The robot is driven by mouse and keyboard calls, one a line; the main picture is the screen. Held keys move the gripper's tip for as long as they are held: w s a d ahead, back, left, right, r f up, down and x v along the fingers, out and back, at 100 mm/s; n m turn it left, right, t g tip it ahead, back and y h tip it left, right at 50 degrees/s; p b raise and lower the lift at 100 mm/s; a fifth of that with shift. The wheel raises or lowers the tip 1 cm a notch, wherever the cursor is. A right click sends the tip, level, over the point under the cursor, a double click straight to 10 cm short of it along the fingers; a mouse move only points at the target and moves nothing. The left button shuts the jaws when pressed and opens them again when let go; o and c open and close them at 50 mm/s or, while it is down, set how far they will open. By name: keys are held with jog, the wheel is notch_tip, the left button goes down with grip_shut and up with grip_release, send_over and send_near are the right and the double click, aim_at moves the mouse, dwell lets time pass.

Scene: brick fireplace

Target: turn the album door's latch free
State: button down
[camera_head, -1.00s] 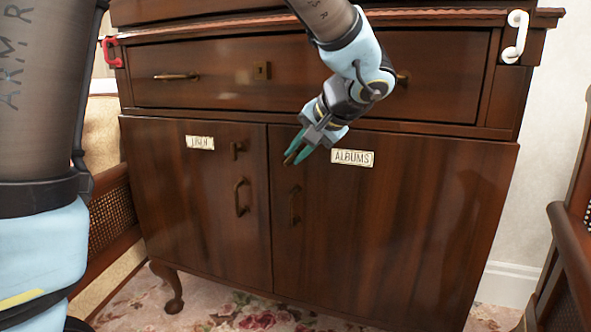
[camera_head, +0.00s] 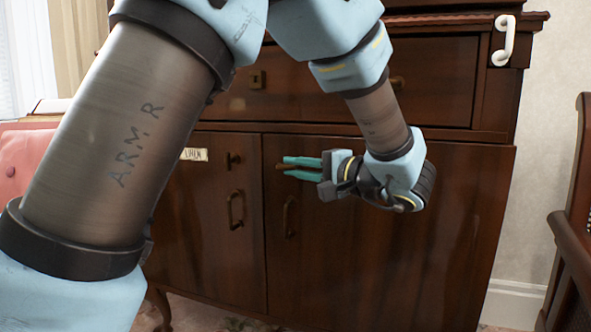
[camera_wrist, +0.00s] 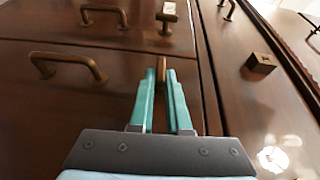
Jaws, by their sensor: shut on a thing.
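The album door (camera_head: 330,265) is the right-hand cabinet door and looks shut. Its small brass latch (camera_wrist: 162,72) stands between the tips of my teal fingers in the wrist view. My gripper (camera_head: 284,167) points left across the door in the head view and is shut on the latch. Only a brown end of the latch shows there. The door's brass handle (camera_head: 289,216) is just below the fingers, and shows left of them in the wrist view (camera_wrist: 68,68). The albums label is hidden behind my gripper and wrist.
The left door has its own latch (camera_head: 232,160), pull handle (camera_head: 236,210) and label (camera_head: 194,154). A white hook (camera_head: 503,40) hangs at the top right corner. A chair (camera_head: 575,230) stands at the right.

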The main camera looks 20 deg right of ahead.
jog(key=shift+f+t+y, duration=0.1)
jog(key=shift+t+y, duration=0.2)
dwell(0.4)
jog(key=c, duration=0.9)
grip_release()
jog(key=shift+s, duration=0.1)
jog(key=p+v, duration=0.2)
jog(key=v, duration=0.8)
jog(key=shift+s+d+p, duration=0.1)
jog(key=shift+s+p, duration=0.15)
jog(key=shift+p, duration=0.1)
